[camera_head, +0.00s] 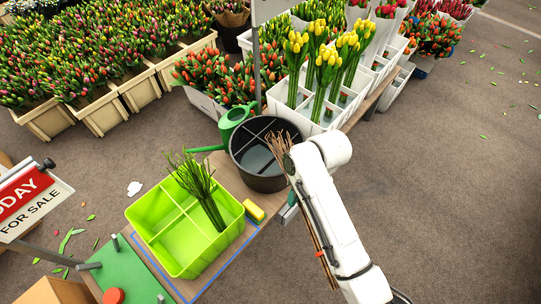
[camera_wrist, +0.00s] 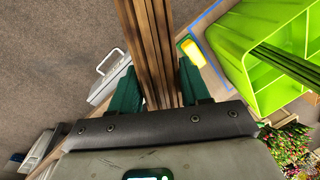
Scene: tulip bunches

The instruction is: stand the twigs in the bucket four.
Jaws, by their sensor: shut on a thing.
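The bundle of brown twigs (camera_wrist: 153,45) is between the two green fingers of my gripper (camera_wrist: 160,88) in the wrist view, and the gripper is shut on it. In the head view the twig tops (camera_head: 279,148) show at the right rim of the dark round bucket (camera_head: 258,178), and the lower ends come out beside my white arm. I cannot tell whether the twigs touch the bucket. The bucket has dividers and stands on the bench; I see no twigs standing in its visible compartments. My gripper is mostly hidden behind my arm in the head view.
A lime-green divided crate (camera_head: 172,262) holds green stems (camera_head: 203,188) in front of the bucket. A yellow block (camera_head: 254,210) lies beside it. A green watering can (camera_head: 233,120) stands left of the bucket. White bins (camera_head: 318,128) of yellow tulips stand behind. Open floor lies right.

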